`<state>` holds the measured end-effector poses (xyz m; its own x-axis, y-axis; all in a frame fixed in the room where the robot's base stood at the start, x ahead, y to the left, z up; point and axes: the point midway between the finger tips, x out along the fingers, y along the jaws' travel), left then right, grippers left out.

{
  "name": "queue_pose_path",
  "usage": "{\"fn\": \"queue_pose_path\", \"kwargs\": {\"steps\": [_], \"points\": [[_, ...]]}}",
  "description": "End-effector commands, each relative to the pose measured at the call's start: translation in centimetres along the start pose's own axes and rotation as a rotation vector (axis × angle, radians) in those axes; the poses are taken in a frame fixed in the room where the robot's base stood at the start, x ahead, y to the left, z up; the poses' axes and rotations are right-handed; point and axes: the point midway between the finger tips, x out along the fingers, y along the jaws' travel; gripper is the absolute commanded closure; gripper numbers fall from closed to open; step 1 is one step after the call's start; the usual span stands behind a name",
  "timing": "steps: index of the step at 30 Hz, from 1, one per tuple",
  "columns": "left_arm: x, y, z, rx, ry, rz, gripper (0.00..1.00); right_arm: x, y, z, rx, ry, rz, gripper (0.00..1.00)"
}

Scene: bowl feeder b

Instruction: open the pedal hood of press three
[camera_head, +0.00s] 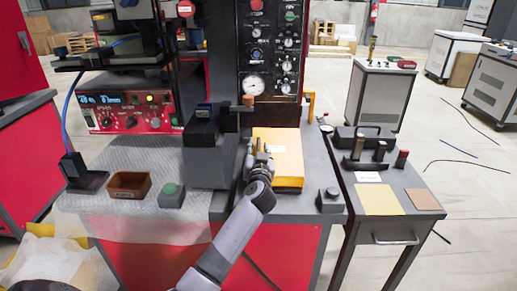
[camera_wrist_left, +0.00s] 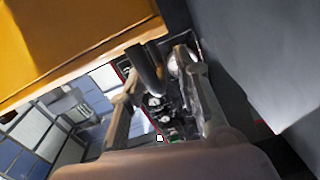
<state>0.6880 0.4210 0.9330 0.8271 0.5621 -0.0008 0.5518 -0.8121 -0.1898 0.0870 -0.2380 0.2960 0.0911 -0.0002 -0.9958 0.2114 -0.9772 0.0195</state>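My left gripper (camera_head: 258,160) is between the grey press block (camera_head: 208,155) and the left side of a yellow-orange box-shaped cover (camera_head: 279,150) on the bench. In the left wrist view my left gripper (camera_wrist_left: 160,75) has its two fingers spread apart. A dark rod (camera_wrist_left: 146,66) shows between or behind the fingers; I cannot tell whether they touch it. The yellow cover (camera_wrist_left: 70,40) fills the upper left there, and the grey block (camera_wrist_left: 260,55) the right. I cannot tell for sure which part is the pedal hood. My right gripper is not in view.
A control panel with gauges (camera_head: 272,50) stands behind. A brown bin (camera_head: 130,184) and a green-button box (camera_head: 171,194) sit left on the bench. A dark button box (camera_head: 330,200) sits right. A side table (camera_head: 423,226) with tools stands at right, with open floor beyond.

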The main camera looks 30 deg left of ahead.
Motion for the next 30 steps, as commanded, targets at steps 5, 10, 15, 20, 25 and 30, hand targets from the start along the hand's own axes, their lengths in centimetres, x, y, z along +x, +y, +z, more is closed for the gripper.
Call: {"fn": "queue_pose_path", "kwargs": {"steps": [5, 10, 15, 20, 25, 30], "points": [[0.97, -0.03, 0.01, 0.0, 0.0, 0.0, 0.7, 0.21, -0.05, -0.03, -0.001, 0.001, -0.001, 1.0], [1.04, -0.03, -0.03, -0.001, 0.0, 0.0, 0.7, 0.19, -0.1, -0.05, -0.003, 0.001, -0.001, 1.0], [1.02, -0.03, -0.03, -0.001, 0.0, 0.0, 0.76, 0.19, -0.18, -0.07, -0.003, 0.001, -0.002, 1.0], [1.01, -0.03, -0.02, 0.0, 0.0, 0.0, 0.86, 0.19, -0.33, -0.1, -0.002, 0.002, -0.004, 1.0], [1.0, -0.02, -0.02, 0.0, 0.0, 0.0, 0.98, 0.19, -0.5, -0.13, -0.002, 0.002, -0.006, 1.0], [0.99, -0.02, -0.02, -0.001, 0.0, 0.0, 1.0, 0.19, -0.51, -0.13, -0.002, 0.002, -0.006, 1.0]]}}
